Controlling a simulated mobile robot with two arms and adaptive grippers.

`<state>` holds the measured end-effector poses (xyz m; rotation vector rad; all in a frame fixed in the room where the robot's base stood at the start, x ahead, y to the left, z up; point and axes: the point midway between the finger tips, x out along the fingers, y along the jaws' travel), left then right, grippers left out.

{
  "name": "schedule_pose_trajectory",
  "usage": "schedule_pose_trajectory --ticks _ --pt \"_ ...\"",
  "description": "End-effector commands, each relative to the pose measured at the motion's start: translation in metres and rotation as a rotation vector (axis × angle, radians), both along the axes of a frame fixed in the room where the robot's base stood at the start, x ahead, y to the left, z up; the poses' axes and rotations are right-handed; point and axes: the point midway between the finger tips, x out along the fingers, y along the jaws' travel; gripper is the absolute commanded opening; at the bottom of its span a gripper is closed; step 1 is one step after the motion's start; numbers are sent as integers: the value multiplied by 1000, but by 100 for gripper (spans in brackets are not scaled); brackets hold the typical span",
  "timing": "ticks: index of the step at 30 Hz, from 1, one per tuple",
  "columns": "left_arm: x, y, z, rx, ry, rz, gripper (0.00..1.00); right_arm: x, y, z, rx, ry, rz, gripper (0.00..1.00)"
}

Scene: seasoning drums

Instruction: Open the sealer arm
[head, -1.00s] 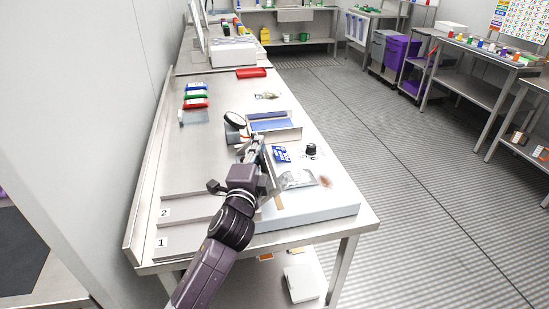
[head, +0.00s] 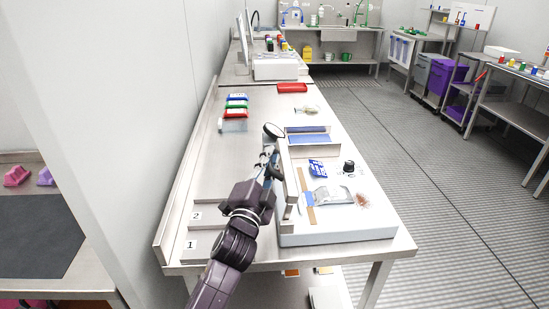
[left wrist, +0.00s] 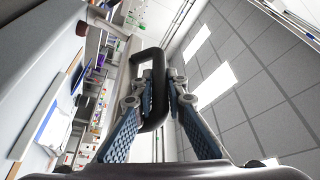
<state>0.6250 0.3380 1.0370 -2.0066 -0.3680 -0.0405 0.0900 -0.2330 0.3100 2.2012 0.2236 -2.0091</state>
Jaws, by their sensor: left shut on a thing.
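The sealer is a white, low box (head: 340,236) on the near end of the steel bench, with a brown strip (head: 309,212) along its left part. Its pale sealer arm (head: 288,185) stands raised along the left side of the box, apart from the strip. My left gripper (head: 271,162) is at the upper end of this arm. In the left wrist view its blue-padded fingers (left wrist: 160,92) are shut on a black loop handle (left wrist: 153,56). My right gripper is not in view.
A silvery pouch (head: 333,195), a blue packet (head: 317,168), a black jar (head: 349,167) and a reddish spice patch (head: 363,201) are on the white surface. A tray with blue inside (head: 310,137) stands behind. The floor on the right is clear.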

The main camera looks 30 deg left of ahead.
Motion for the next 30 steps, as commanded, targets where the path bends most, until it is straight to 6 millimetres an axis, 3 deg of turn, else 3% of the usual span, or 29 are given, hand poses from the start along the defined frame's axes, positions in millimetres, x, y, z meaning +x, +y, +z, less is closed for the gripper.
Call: schedule_pose_trajectory --ticks 14,15,17,26,30 --pt "-1 2 -4 0 8 4 0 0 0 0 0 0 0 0" --pt "-1 3 -4 0 8 4 15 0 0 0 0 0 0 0" --pt "-1 2 -3 1 8 4 20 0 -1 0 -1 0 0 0" --pt "-2 1 -2 0 4 1 20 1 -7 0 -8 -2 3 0" --pt "-12 -2 -6 -2 6 1 20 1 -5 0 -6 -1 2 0"
